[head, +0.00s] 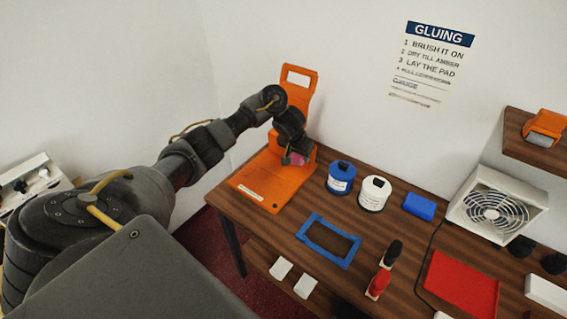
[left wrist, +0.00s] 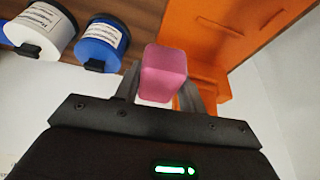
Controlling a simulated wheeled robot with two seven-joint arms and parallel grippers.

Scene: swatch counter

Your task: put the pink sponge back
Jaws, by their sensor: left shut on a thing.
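The pink sponge (left wrist: 163,75) is a small block held between the fingers of my left gripper (left wrist: 168,90) in the left wrist view. In the head view the sponge (head: 296,159) shows as a pink patch at the end of my left arm. My left gripper (head: 290,154) is shut on it, over the orange board (head: 262,190) with its raised back at the table's far left corner. I cannot tell whether the sponge touches the board. My right gripper is not in view.
A blue tub (head: 341,178) and a white tub (head: 374,193) stand right of the board. A blue frame (head: 309,246), a blue block (head: 419,207), a red and a black bottle (head: 378,284), a red mat (head: 461,286) and a fan (head: 497,212) are also on the table.

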